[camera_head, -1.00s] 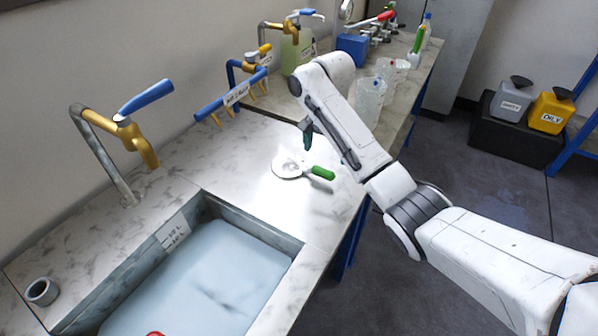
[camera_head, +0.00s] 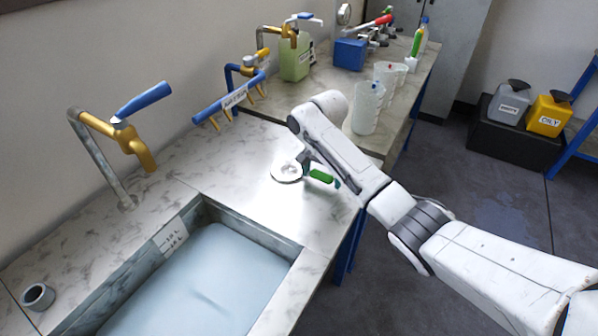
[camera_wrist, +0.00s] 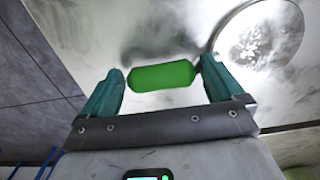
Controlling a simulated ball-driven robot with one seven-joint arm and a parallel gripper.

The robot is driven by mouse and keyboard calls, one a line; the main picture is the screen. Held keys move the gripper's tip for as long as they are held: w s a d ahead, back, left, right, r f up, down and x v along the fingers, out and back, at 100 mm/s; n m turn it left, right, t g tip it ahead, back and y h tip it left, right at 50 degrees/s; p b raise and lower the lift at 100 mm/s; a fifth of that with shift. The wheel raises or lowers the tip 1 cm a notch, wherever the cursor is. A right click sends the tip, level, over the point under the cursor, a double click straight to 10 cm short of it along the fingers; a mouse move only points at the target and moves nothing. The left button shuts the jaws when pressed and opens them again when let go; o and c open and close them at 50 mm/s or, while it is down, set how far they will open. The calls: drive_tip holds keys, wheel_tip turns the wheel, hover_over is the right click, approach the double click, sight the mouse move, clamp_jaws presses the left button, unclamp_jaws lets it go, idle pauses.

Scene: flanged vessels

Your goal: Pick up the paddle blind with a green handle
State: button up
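The paddle blind is a flat grey disc (camera_head: 286,172) with a green handle (camera_head: 321,176), lying on the marble bench behind the sink. The handle points right, toward the bench's front edge. My gripper (camera_head: 321,172) is down at the handle, with one finger near each end of it. In the wrist view my gripper (camera_wrist: 160,85) has its teal fingers wide apart. The green handle (camera_wrist: 162,76) lies lengthwise between them, close to both tips; I cannot tell whether they touch it.
A water-filled sink (camera_head: 205,285) is in front. A blue tap manifold (camera_head: 229,98) and a brass tap (camera_head: 128,135) stand along the wall. Clear beakers (camera_head: 367,107), a green canister (camera_head: 296,58) and a blue box (camera_head: 350,54) are farther back. Bare bench surrounds the disc.

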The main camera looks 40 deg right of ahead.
drive_tip(key=c, duration=1.3)
drive_tip(key=shift+r, duration=0.1)
drive_tip(key=shift+c, duration=0.2)
drive_tip(key=shift+r, duration=0.1)
